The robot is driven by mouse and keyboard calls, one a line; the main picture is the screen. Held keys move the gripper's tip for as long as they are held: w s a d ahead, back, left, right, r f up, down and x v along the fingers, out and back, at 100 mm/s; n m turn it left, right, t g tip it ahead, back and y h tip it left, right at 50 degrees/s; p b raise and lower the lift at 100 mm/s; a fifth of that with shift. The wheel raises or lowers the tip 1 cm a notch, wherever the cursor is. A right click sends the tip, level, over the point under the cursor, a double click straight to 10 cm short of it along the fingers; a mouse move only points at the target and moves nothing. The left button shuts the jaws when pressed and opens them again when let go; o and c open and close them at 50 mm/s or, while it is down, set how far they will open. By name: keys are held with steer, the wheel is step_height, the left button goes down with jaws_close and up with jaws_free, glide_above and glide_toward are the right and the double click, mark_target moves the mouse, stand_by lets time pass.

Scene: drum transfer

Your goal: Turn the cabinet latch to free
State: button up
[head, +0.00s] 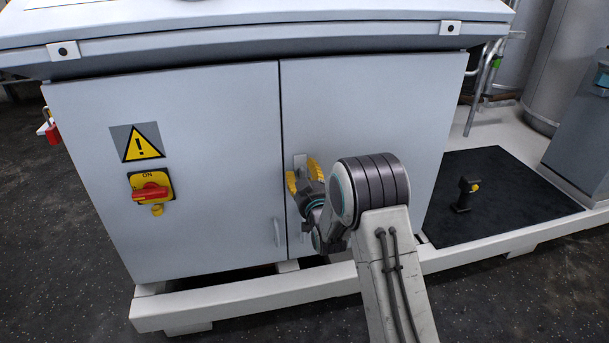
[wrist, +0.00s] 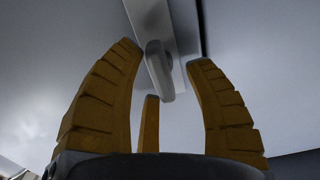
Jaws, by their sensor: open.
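The grey cabinet (head: 195,100) has two closed doors. Its latch is a light grey handle on a narrow plate beside the seam between the doors. In the wrist view the latch (wrist: 159,70) hangs down from the plate, slightly tilted, between the tips of my gripper.
A red and yellow rotary switch (head: 151,190) and a warning sign (head: 137,143) are on the left door. A small door handle (head: 277,232) is low by the seam. A black mat (head: 510,205) with a small black device (head: 466,194) lies to the right.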

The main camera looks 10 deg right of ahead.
steer(key=shift+c, duration=0.4)
jaws_close()
steer(key=m, duration=0.4)
steer(key=shift+f+m, duration=0.1)
steer(key=shift+m, duration=0.2)
steer(key=shift+o, duration=0.4)
jaws_free()
